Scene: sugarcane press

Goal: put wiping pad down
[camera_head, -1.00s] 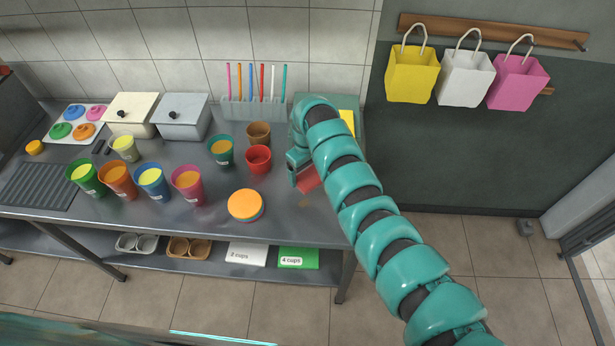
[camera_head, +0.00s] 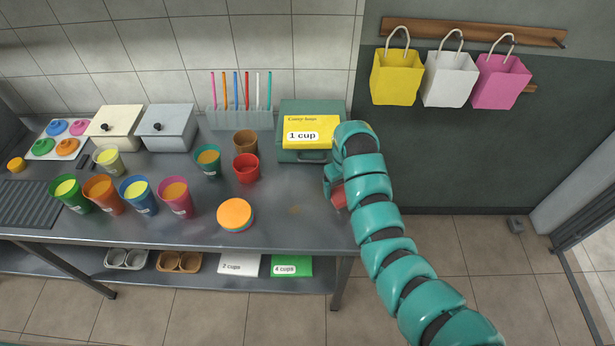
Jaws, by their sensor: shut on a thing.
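My arm reaches in from the lower right. My gripper (camera_head: 334,184) is at the right end of the steel table, largely hidden by the arm. It is shut on a red thing, which looks like the wiping pad (camera_head: 339,196); only a small part shows. The pad is close to the table's right edge. I cannot tell whether it touches the tabletop (camera_head: 280,228). A small brownish spot (camera_head: 295,209) lies on the table to the left of the gripper.
A teal box with a yellow "1 cup" card (camera_head: 312,132) stands behind the gripper. A red cup (camera_head: 246,168), a brown cup (camera_head: 246,142) and a stack of orange-topped discs (camera_head: 235,214) stand to the left. Bare tabletop lies between them and the gripper.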

